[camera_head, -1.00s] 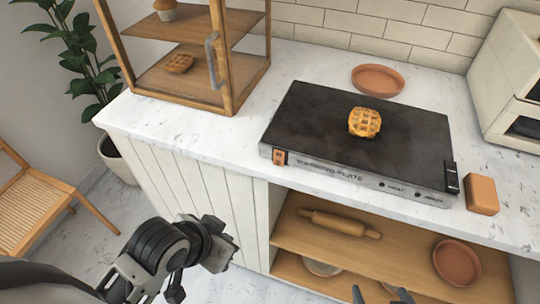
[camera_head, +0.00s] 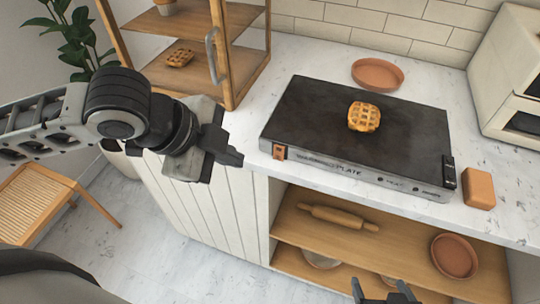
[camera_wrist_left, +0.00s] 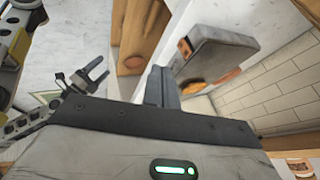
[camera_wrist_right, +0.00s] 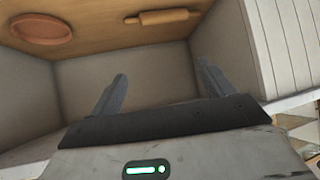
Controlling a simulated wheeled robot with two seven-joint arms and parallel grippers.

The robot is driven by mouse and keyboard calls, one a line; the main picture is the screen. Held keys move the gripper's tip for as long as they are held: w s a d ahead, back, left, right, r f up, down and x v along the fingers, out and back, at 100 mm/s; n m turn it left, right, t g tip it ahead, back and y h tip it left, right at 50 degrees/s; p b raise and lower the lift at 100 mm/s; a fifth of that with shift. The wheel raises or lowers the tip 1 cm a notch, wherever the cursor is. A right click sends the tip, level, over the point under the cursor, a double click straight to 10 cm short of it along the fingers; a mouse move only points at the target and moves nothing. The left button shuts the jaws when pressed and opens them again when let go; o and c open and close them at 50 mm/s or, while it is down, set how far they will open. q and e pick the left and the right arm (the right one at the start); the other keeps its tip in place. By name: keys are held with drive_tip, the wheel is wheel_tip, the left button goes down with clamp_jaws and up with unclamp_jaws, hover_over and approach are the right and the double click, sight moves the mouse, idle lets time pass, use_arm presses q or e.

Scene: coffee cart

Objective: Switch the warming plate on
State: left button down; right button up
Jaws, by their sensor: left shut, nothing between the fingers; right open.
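The warming plate (camera_head: 350,130) is a flat dark slab with a grey front on the white counter. A round waffle (camera_head: 364,117) lies on top of it. A copper-coloured tab (camera_head: 279,152) is at its front left and a black switch (camera_head: 449,172) at its front right. My left gripper (camera_head: 232,158) is shut and empty, left of the plate above the counter's front edge. The plate also shows in the left wrist view (camera_wrist_left: 222,52). My right gripper (camera_head: 385,291) is open and empty, low in front of the shelf; its fingers show in the right wrist view (camera_wrist_right: 158,85).
A wooden display case (camera_head: 235,75) with a waffle inside stands at the left. An orange block (camera_head: 479,188) is right of the plate and a terracotta dish (camera_head: 377,74) behind it. A cream appliance (camera_head: 510,80) is at the right. A rolling pin (camera_head: 338,218) lies on the shelf below.

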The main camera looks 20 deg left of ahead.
sight(279, 153)
use_arm(q)
drive_tip(key=b+x, duration=0.1)
drive_tip(key=x, duration=0.2)
drive_tip(key=w+b+x, duration=0.1)
drive_tip(key=x, duration=0.3)
drive_tip(key=w+r+b+x, duration=0.1)
drive_tip(key=x, duration=0.3)
drive_tip(key=shift+a+f, duration=0.1)
drive_tip(key=shift+f, duration=0.1)
drive_tip(key=shift+w+f, duration=0.15)
drive_tip(key=shift+w, duration=0.7)
use_arm(e)
drive_tip(key=shift+w+a+f, duration=0.1)
drive_tip(key=shift+a+f, duration=0.15)
drive_tip(key=shift+f, duration=0.45)
